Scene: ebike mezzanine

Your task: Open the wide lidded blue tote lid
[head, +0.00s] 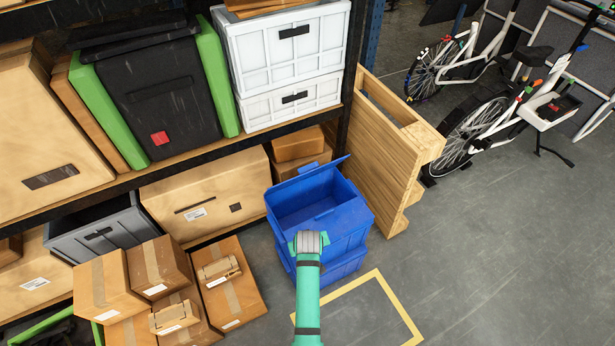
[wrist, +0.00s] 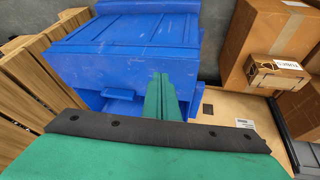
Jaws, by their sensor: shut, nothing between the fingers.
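The wide blue tote (head: 352,228) stands on the floor in front of the shelf, in the middle of the head view. Its recessed inside shows from above, and a thin blue lid panel (head: 322,169) stands tilted up along its back edge. My gripper (head: 308,240) is over the tote's front side, with its fingers hidden by my wrist. In the wrist view the blue tote (wrist: 130,38) fills the upper middle, with a small handle tab below. My gripper's fingers (wrist: 161,82) are together and empty, close in front of the tote; contact cannot be told.
A wooden crate (head: 385,150) stands close to the tote's right. Cardboard boxes (head: 158,265) are stacked to its left, and a large carton (head: 205,195) is on the lower shelf behind. Floor with yellow tape (head: 398,308) is clear at the front right. Bicycles (head: 480,120) stand farther back.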

